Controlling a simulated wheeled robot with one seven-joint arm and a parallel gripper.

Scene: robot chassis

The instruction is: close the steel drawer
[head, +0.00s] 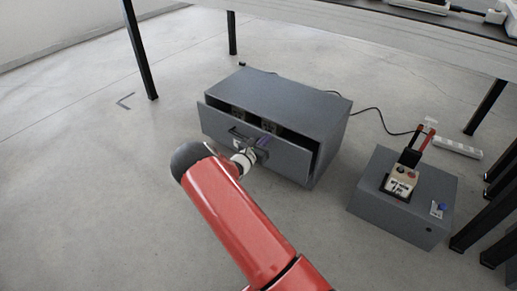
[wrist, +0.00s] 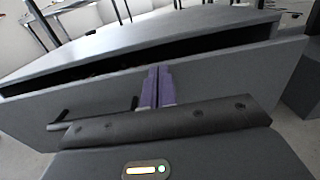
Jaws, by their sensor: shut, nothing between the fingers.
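The steel drawer (head: 289,156) is the grey front of a low grey steel cabinet (head: 290,99) on the floor. It stands partly open, with a dark gap behind the top of its front. In the wrist view the drawer front (wrist: 95,103) fills the middle, and its dark bar handle (wrist: 66,119) is left of my fingers. My gripper (head: 264,142) is at the drawer front, close to the handle. In the wrist view my gripper's purple fingertips (wrist: 157,72) are together, with nothing between them, against or just before the front; I cannot tell if they touch.
A smaller grey box (head: 400,212) with a control unit (head: 401,180) on top stands right of the cabinet. A black cable runs behind to a white power strip (head: 457,147). A table (head: 370,32) with black legs stands behind. The floor to the left is clear.

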